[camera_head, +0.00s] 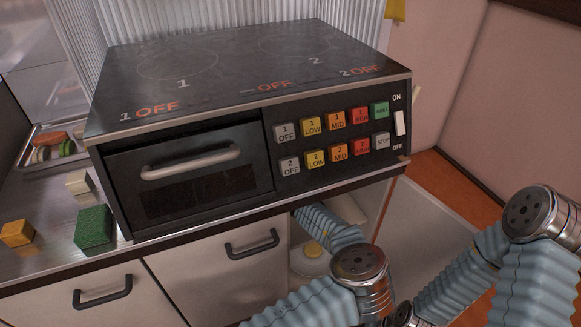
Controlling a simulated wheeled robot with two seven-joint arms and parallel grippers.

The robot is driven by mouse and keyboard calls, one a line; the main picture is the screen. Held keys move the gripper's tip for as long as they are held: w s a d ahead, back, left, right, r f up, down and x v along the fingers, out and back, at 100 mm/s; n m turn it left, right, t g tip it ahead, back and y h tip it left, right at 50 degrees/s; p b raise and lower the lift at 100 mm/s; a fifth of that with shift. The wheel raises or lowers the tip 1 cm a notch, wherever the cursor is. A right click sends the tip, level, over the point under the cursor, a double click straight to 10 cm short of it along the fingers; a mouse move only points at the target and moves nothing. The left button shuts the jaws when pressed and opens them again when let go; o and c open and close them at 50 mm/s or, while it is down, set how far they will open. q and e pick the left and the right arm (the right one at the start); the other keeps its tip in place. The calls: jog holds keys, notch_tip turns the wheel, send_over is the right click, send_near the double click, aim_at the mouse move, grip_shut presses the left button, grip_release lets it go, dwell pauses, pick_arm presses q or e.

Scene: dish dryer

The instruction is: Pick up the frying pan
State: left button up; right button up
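I cannot make out a frying pan in this view. Two arms of mine with light blue ribbed sleeves show at the lower right, but neither gripper's fingers can be seen. One sleeved link reaches in under the counter's right part, and its far end is hidden. A pale round thing (309,264) with a small yellow part on it lies low beside that link; I cannot tell what it is.
A black two-burner stove (215,65) with an oven handle and coloured buttons stands on the counter. A green sponge (93,228), yellow block (17,233), white block (79,183) and food tray (33,134) lie left. White cabinets (205,280) are below. Pink walls stand right.

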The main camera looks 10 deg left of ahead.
pick_arm(q)
jog(key=shift+c, duration=0.3)
grip_shut()
jog(key=shift+r, duration=0.1)
